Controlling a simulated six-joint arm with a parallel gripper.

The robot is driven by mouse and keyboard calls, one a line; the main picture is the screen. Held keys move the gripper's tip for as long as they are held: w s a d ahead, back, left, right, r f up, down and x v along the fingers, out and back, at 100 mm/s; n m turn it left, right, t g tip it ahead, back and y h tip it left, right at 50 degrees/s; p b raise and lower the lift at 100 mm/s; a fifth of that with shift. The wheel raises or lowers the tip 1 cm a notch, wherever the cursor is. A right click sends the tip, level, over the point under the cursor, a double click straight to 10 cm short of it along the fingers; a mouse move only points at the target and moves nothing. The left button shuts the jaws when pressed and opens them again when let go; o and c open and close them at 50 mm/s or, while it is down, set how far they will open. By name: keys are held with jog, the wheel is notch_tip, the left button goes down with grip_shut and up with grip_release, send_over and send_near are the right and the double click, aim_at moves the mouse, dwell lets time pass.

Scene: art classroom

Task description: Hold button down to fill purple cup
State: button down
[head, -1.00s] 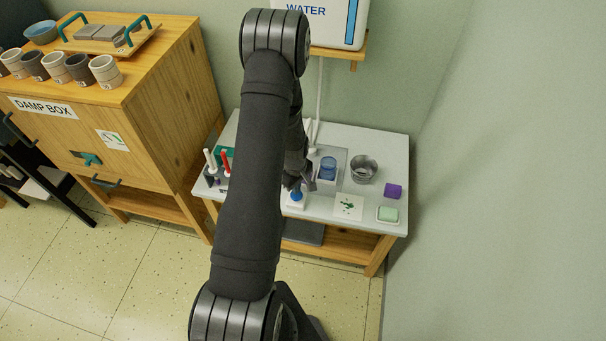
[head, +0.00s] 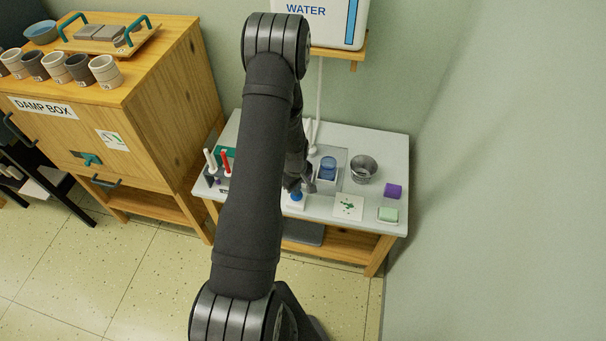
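A blue button (head: 296,197) on a white base sits near the front edge of the white table. My gripper (head: 301,187) is just above and behind it, partly hidden by my own arm. I cannot tell whether it touches the button, or whether its fingers are open or shut. A translucent blue cup (head: 328,168) stands in a grey tray behind and right of the button. I cannot make out its fill level.
A rack with red and white sticks (head: 217,165) is at left. A white WATER tank (head: 325,20) hangs above.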

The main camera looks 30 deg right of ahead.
jog(key=shift+f, duration=0.75)
jog(key=shift+r, duration=0.1)
dwell(6.2)
jog(key=shift+r, duration=2.4)
